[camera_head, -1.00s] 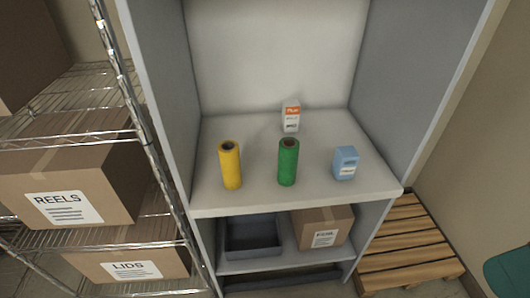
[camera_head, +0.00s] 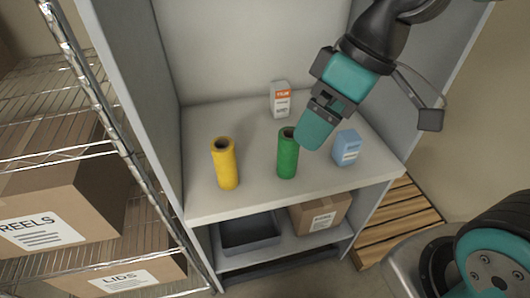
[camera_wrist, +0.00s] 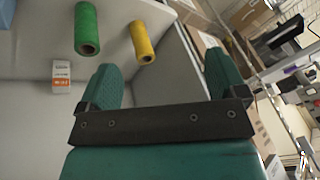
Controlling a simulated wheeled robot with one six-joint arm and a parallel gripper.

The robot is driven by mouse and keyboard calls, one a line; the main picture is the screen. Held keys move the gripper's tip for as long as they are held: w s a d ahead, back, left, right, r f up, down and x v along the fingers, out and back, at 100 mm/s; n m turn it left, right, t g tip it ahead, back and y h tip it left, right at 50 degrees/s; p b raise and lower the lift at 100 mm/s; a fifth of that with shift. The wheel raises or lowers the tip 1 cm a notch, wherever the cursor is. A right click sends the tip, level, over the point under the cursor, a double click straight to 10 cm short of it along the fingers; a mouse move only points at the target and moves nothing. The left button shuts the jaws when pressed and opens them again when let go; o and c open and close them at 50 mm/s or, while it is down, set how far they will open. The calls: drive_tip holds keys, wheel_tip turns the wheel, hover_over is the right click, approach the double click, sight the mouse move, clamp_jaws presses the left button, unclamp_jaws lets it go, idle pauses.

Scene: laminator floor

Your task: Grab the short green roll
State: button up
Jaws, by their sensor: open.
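The short green roll (camera_head: 287,158) stands upright on the white shelf, right of a yellow roll (camera_head: 225,165). My gripper (camera_head: 316,128) is above the shelf in the head view, and its teal finger overlaps the right edge of the green roll's top there. I cannot tell from this view whether they touch. In the wrist view my gripper (camera_wrist: 163,80) is open, with nothing between its two teal fingers. The green roll (camera_wrist: 87,28) shows there beyond and left of the fingers, apart from them. The yellow roll (camera_wrist: 142,40) shows beyond the gap.
A white and orange box (camera_head: 280,100) stands behind the green roll and a blue box (camera_head: 345,148) to its right. The shelf (camera_head: 255,204) has side walls and a back wall. A wire rack with cartons (camera_head: 60,205) is at the left.

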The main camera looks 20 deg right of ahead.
sight(289, 142)
drive_tip(key=w+d+f+n+t+b, duration=0.1)
drive_tip(key=w+d+f+n, duration=0.2)
drive_tip(key=w, duration=0.4)
drive_tip(key=w+d+f+t+b, duration=0.1)
drive_tip(key=w+d+f, duration=0.3)
drive_tip(key=w+d, duration=0.25)
drive_tip(key=shift+w+a+r+p+x, duration=0.15)
drive_tip(key=shift+p+x, duration=0.5)
drive_tip(key=shift+x, duration=2.3)
drive_tip(key=shift+w+p+x, duration=0.25)
drive_tip(key=shift+p+x, duration=0.45)
drive_tip(key=shift+x, duration=2.2)
drive_tip(key=shift+w+a+r+p+x, duration=0.15)
drive_tip(key=shift+p+x, duration=0.5)
drive_tip(key=shift+x, duration=2.3)
drive_tip(key=shift+d, duration=0.1)
drive_tip(key=shift+c, duration=0.4)
drive_tip(key=shift+n, duration=0.3)
drive_tip(key=c, duration=1.1)
